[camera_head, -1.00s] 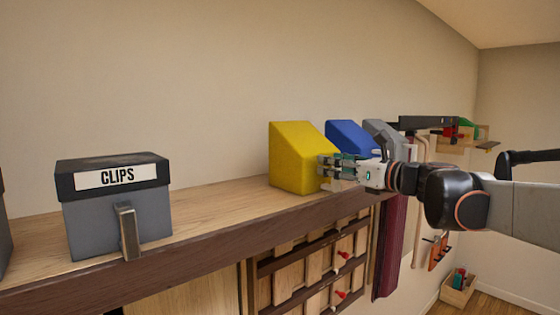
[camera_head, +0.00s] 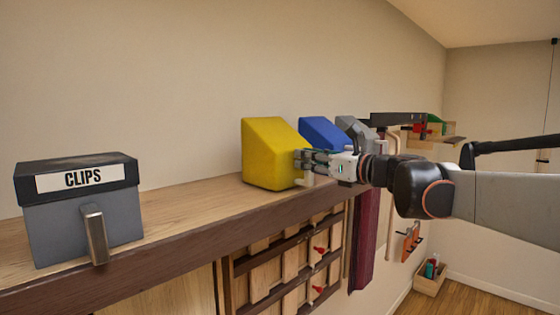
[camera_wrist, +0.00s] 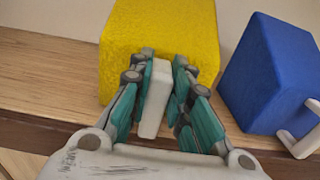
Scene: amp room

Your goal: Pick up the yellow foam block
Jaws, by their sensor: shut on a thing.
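The yellow foam block (camera_head: 268,155), a wedge with a sloped top, stands upright on the wooden shelf (camera_head: 190,197). In the wrist view the yellow block (camera_wrist: 160,30) fills the upper middle, with a pale handle (camera_wrist: 155,98) on its near face. My gripper (camera_head: 300,162) reaches in from the right. Its teal fingers, also in the wrist view (camera_wrist: 161,75), are shut on this handle from both sides. The block appears to rest on the shelf; its underside is partly hidden behind my fingers in the wrist view.
A blue block (camera_head: 322,135) with its own pale handle stands close to the right, and a grey one (camera_head: 356,130) beyond it. A grey CLIPS box (camera_head: 82,215) stands at the left. The shelf between the box and the yellow block is clear.

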